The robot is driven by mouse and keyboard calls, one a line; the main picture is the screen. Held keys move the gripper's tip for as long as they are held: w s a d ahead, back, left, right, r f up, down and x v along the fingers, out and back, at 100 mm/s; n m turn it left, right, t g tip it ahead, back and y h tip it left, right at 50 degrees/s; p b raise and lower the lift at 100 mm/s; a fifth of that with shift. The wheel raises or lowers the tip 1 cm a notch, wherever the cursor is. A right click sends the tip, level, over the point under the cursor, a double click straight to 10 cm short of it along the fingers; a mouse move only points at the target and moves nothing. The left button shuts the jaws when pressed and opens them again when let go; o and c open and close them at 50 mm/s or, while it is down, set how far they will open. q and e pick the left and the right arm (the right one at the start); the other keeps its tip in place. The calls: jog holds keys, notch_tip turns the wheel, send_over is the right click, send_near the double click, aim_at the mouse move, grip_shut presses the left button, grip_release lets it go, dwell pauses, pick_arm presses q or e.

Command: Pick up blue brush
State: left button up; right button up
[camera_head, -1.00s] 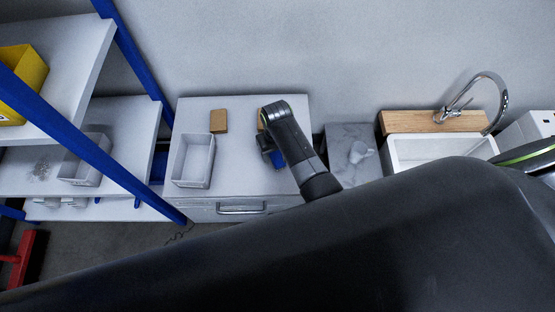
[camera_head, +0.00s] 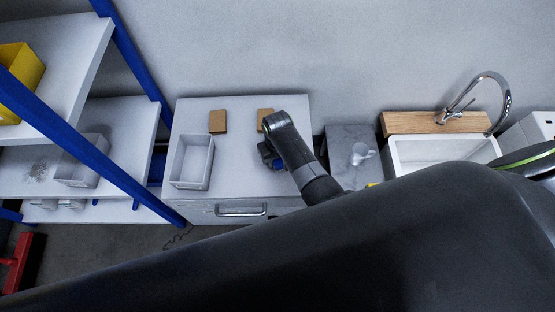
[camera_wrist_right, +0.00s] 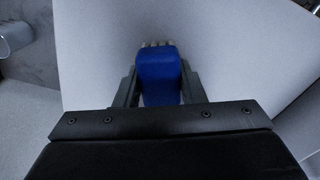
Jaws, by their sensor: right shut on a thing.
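The blue brush (camera_wrist_right: 158,78) is between the fingers of my right gripper (camera_wrist_right: 158,88) in the right wrist view, with pale bristle ends showing at its far end. My right gripper is shut on it. In the head view, my right gripper (camera_head: 268,158) is over the right part of the white cabinet top (camera_head: 235,170), and only a little blue shows beside it, mostly hidden by my arm. I cannot tell whether the brush touches the cabinet top. My left gripper is not in view.
A white bin (camera_head: 191,161) and two tan blocks, one at the left (camera_head: 218,121) and one at the right (camera_head: 264,118), are on the cabinet top. A blue-framed shelf (camera_head: 140,120) stands left. A sink (camera_head: 440,149) with a tap is right. The cabinet's middle is clear.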

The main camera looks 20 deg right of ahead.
jog(key=shift+r, duration=0.45)
notch_tip(320, 180, up, 9)
jog(key=p, duration=0.3)
pick_arm(q)
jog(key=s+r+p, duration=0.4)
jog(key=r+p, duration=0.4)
jog(key=p, duration=0.1)
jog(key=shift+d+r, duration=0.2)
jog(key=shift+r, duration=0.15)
pick_arm(e)
notch_tip(320, 180, up, 9)
jog(key=shift+r, duration=0.15)
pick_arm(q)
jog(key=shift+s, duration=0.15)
pick_arm(e)
jog(key=shift+a, duration=0.15)
